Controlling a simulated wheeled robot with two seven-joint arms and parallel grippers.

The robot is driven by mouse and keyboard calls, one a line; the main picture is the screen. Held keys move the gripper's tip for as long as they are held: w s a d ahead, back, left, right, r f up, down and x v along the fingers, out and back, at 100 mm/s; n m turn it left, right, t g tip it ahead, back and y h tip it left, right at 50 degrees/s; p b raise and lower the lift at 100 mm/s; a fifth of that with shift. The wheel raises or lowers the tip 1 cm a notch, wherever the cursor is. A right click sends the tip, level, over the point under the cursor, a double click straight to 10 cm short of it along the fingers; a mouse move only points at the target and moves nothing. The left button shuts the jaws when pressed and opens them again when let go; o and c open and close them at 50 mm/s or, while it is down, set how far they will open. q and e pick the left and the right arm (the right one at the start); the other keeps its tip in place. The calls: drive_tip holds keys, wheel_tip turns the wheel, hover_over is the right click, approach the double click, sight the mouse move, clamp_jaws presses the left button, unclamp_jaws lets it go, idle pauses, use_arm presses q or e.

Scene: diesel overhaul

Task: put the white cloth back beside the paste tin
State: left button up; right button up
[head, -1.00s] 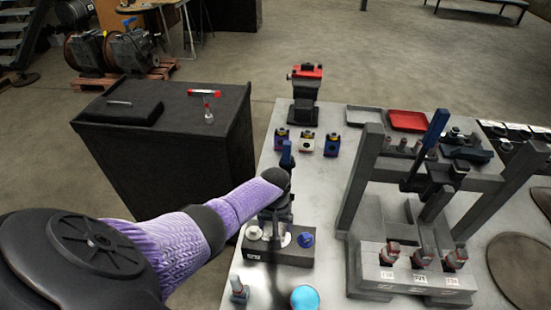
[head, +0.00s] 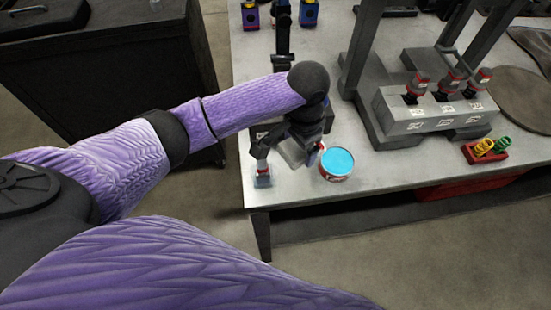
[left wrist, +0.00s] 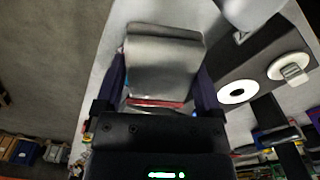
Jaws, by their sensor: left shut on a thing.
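The white cloth (head: 294,152) is a pale folded piece in my left gripper (head: 300,148), at the near end of the metal bench. In the left wrist view the cloth (left wrist: 164,68) fills the space between the two fingers of my left gripper (left wrist: 161,88), which is shut on it. The paste tin (head: 337,163), round with a bright blue top, stands on the bench just right of the cloth. I cannot tell whether the cloth touches the bench or the tin. My right gripper is not in view.
A small red and grey part (head: 262,174) stands left of the cloth near the bench corner. The bench (head: 388,170) is clear right of the tin.

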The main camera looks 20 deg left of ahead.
sight(297, 176)
use_arm(q)
wheel_tip(297, 176, down, 10)
drive_tip(key=b, duration=0.3)
drive_tip(key=shift+s+d, duration=0.1)
drive_tip(key=shift+d, duration=0.05)
drive_tip(key=shift+f, duration=0.15)
drive_tip(key=o, duration=1)
drive_tip(key=shift+o, duration=0.2)
wheel_tip(297, 176, up, 12)
drive_tip(key=p, duration=0.4)
drive_tip(key=shift+f, duration=0.1)
drive_tip(key=shift+r, duration=0.3)
